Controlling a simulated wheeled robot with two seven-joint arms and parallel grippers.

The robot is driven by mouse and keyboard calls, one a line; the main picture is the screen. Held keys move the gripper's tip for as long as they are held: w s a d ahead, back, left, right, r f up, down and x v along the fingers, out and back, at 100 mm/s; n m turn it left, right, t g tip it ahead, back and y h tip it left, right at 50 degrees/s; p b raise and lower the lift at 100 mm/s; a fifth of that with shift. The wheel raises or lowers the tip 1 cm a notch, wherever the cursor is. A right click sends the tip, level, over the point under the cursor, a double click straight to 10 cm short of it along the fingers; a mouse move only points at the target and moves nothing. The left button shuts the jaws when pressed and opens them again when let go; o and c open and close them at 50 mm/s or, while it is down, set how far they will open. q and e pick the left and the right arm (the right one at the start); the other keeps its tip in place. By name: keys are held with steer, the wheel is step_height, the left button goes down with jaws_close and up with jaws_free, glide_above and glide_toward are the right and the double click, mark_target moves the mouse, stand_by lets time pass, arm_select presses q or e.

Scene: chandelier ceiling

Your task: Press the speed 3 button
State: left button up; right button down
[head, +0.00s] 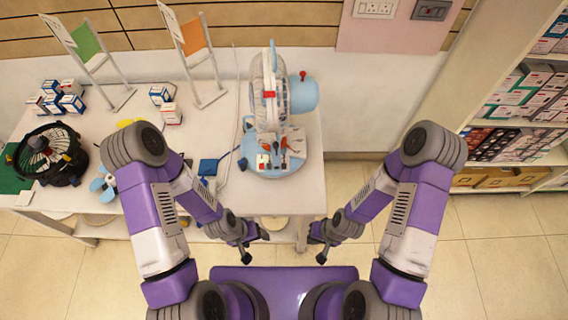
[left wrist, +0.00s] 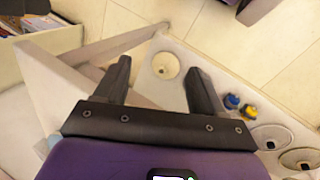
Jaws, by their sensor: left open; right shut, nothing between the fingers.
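A blue and white fan (head: 268,95) stands on the white table near its right end. Its light-blue base (head: 272,168) carries several small red and white controls (head: 264,161); their labels are too small to read, so I cannot tell which is speed 3. My left gripper (head: 254,245) is at the table's front edge, in front of and below the fan base, apart from it. In the left wrist view its two fingers (left wrist: 158,82) are spread with nothing held. My right gripper (head: 317,246) is shut and empty, right of the left one and in front of the table's right end.
Stocked shelves (head: 510,110) stand at the right. The floor (head: 480,240) between is clear.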

arm_select(q)
steer(key=shift+w, duration=0.15)
jaws_close()
stand_by(0.4)
stand_by(1.3)
